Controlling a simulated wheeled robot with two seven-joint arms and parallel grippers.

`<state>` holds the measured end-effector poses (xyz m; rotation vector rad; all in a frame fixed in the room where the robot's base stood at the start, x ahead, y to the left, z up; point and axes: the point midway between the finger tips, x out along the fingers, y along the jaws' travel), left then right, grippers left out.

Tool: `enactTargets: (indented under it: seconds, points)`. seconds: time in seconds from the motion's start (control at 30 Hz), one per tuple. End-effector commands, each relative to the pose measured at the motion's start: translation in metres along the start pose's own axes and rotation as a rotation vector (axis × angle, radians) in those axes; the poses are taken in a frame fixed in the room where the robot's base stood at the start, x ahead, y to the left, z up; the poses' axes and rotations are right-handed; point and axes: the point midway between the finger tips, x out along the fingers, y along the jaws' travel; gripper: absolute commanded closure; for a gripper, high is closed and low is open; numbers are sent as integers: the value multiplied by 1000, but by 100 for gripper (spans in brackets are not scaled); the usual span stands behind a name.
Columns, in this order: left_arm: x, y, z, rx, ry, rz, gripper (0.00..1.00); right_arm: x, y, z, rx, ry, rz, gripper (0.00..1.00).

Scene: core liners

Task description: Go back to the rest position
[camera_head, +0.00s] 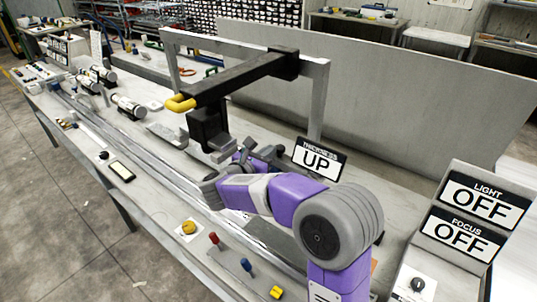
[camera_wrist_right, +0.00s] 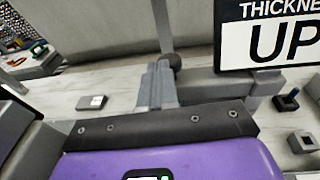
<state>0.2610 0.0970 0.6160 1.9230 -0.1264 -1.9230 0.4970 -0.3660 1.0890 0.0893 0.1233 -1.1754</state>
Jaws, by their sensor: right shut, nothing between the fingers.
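My right arm comes in from the lower right in the head view. My right gripper (camera_head: 248,152) is over the bench, beside the black block under the overhead beam (camera_head: 245,77), and partly hidden by my purple wrist. In the right wrist view its grey fingers (camera_wrist_right: 157,85) are together and empty. A "THICKNESS UP" sign (camera_head: 319,158) stands just to the right of the gripper and also shows in the wrist view (camera_wrist_right: 280,35). I cannot tell whether the gripper touches the block. My left gripper is not in view.
The grey frame (camera_head: 318,95) and beam rise over the bench. A yellow knob (camera_head: 188,227), a red lever (camera_head: 214,239) and a blue lever (camera_head: 246,264) stand at the front edge. A panel with "LIGHT OFF" (camera_head: 484,201) and "FOCUS OFF" (camera_head: 464,236) signs stands at right. Floor at left is clear.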

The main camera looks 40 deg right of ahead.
Motion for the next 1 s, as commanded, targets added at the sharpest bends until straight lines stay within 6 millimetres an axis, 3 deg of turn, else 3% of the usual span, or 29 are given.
enactTargets:
  seconds: [0.2,0.4,0.7,0.87,1.0]
  points:
    - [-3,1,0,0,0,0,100,-39,1,-2,-5,6,6,100]
    - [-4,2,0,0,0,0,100,-66,0,-4,-7,9,4,100]
    - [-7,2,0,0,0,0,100,-74,-1,-2,-8,10,1,100]
    - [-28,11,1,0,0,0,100,-77,0,21,-8,10,1,100]
    - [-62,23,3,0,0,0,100,-82,0,57,-8,10,1,100]
